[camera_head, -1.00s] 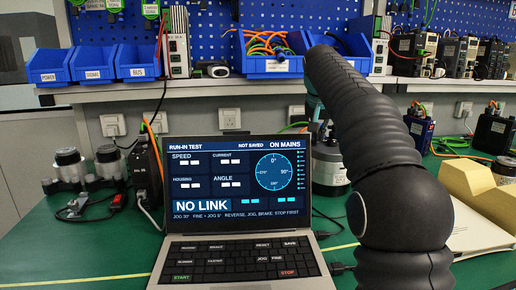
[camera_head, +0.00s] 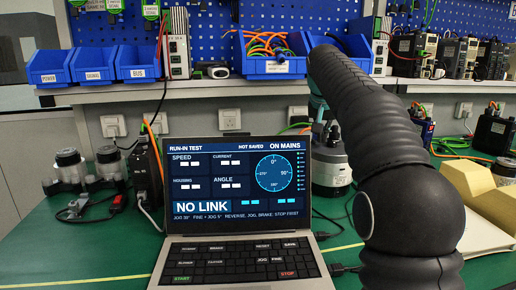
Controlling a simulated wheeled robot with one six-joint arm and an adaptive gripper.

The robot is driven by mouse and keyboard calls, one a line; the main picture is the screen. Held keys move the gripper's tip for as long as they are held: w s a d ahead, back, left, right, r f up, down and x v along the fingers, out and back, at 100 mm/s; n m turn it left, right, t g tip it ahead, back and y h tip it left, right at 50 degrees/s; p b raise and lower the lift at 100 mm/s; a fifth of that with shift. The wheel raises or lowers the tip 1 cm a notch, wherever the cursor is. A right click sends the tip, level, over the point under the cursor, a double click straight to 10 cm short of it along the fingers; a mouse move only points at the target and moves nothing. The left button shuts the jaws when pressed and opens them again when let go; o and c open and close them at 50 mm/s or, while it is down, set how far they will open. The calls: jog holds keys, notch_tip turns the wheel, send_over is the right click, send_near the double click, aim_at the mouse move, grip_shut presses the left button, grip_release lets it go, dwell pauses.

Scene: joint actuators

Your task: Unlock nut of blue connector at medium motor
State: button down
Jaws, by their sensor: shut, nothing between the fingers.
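A silver-grey motor (camera_head: 331,170) stands on the green bench just right of the laptop, partly hidden behind my arm. I take it for the medium motor, but its size against the others is hard to judge. My arm reaches over from the right and its teal wrist part drops behind it above this motor. My gripper (camera_head: 325,131) shows only as small dark parts at the motor's top, shut, with nothing seen held. The blue connector and its nut cannot be made out. A green cable (camera_head: 294,127) runs to this spot from the left.
The laptop (camera_head: 245,195) stands in front, its screen reading NO LINK. Other motors (camera_head: 108,160) and a dark box (camera_head: 145,170) are at left. Blue bins (camera_head: 93,63) line the shelf. The bench's left front is clear.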

jog(key=shift+r, duration=2.8)
